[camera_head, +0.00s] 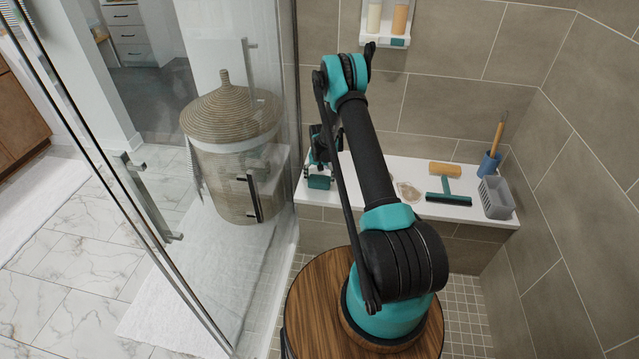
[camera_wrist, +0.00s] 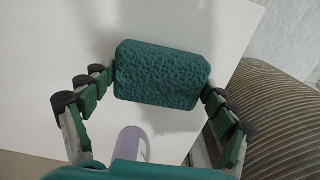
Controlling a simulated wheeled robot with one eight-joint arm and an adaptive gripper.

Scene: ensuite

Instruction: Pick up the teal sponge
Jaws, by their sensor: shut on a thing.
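The teal sponge (camera_wrist: 162,75) is a rough-textured block, seen between the two fingers of my gripper (camera_wrist: 155,82) in the wrist view. The fingertips press on its left and right ends, and my gripper is shut on it. In the head view the sponge (camera_head: 319,182) shows at the left end of the white bench, below my gripper (camera_head: 322,165). The arm hides part of the bench there. I cannot tell whether the sponge touches the bench.
The white bench (camera_head: 408,172) also holds a teal squeegee (camera_head: 448,198), a yellow-tan block (camera_head: 445,169), a grey basket (camera_head: 495,197) and a blue holder with a brush (camera_head: 489,163). A lavender cylinder (camera_wrist: 133,143) stands close below the sponge. A wicker basket (camera_head: 230,150) and glass panel are left.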

